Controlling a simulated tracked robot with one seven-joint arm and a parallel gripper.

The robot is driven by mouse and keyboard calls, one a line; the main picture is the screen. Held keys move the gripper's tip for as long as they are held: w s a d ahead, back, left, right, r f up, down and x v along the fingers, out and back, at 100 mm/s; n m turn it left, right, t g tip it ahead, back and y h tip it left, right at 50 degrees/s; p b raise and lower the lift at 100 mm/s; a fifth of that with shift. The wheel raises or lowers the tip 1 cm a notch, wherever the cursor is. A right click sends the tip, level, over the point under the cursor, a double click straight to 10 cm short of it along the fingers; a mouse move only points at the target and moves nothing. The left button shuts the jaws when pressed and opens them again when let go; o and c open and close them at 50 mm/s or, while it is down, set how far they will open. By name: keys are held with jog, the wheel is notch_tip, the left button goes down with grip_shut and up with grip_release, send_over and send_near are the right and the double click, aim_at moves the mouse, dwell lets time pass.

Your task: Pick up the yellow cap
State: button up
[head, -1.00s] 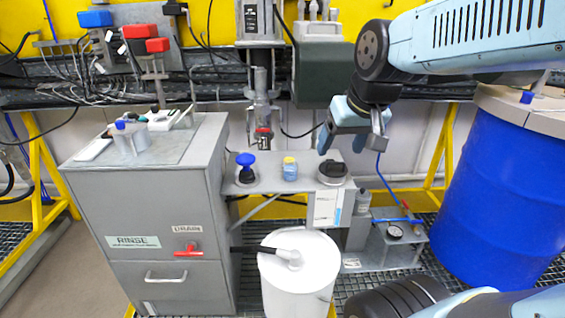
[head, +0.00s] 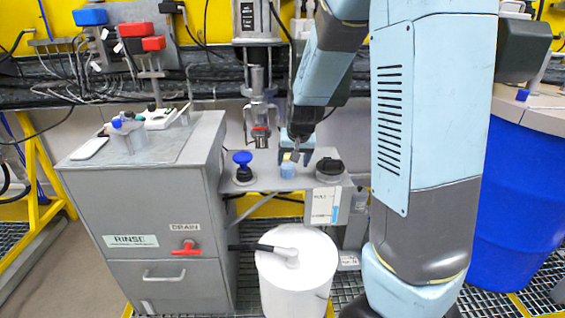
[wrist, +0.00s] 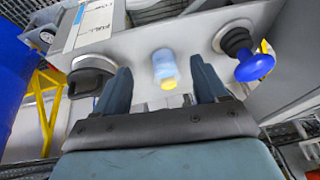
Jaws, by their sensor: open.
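The yellow cap (wrist: 169,84) sits on a small light-blue bottle (wrist: 163,64) standing on the grey shelf. In the wrist view the cap shows between my open fingers, with a gap on each side. In the head view the bottle (head: 288,171) stands in the middle of the shelf. Only a sliver of the yellow cap (head: 287,157) shows there, mostly hidden by my gripper (head: 296,155). My gripper is open and empty, right by the cap; the head view does not clearly show its height above it.
A blue-knobbed black item (head: 243,166) stands left of the bottle and a black round-topped item (head: 330,167) right of it. The metal agitator shaft (head: 260,115) hangs behind and left. A white drum (head: 297,270) stands below the shelf. A grey cabinet (head: 150,210) is at left.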

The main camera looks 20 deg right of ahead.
aim_at(286, 156)
jog(key=shift+h, duration=0.6)
jog(key=x, duration=0.3)
jog(key=w+x, duration=0.1)
jog(key=x, duration=0.2)
jog(key=a+x, duration=0.1)
jog(key=x, duration=0.3)
jog(key=shift+w+a+r, duration=0.15)
jog(key=shift+w+r, duration=0.05)
jog(key=shift+w, duration=0.05)
jog(key=w+d, duration=0.1)
jog(key=w, duration=0.3)
jog(key=w+d, duration=0.1)
jog(key=w, duration=0.3)
jog(key=w+d, duration=0.1)
jog(key=w, duration=0.3)
jog(key=shift+f, duration=0.15)
jog(key=shift+w+f, duration=0.1)
jog(key=shift+f, duration=0.35)
jog(key=shift+c, duration=0.3)
jog(key=c, duration=1)
jog(key=shift+r, duration=0.1)
